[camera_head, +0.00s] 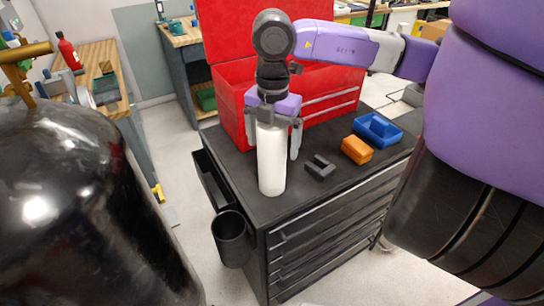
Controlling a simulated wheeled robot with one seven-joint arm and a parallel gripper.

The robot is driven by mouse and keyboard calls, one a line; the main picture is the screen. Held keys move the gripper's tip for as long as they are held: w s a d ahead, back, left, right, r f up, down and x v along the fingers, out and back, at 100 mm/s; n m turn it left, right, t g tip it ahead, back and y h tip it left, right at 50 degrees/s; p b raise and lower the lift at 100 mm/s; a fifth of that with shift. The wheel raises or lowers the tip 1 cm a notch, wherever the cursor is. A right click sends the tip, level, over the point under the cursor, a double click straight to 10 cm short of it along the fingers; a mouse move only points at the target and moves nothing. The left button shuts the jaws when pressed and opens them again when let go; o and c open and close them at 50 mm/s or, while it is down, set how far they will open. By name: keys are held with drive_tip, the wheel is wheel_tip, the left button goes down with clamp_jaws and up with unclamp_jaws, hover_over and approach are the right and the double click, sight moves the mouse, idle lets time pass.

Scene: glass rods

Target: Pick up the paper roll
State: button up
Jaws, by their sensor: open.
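The paper roll (271,160) is a tall white cylinder standing upright near the front left corner of the black cabinet top (318,197). My gripper (272,138) points down over the roll's upper end and hides its top. The gripper is open, with one grey finger to the right of the roll and the other side at its upper left. I cannot tell whether either finger touches the roll.
A red toolbox (233,95) with a raised lid stands behind the roll. A small black block (320,167), an orange box (357,149) and a blue tray (378,130) lie to the right. A black cup (231,238) hangs on the cabinet's left side.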

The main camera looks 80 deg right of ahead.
drive_tip(key=shift+c, duration=0.4)
clamp_jaws()
drive_tip(key=shift+r, duration=0.1)
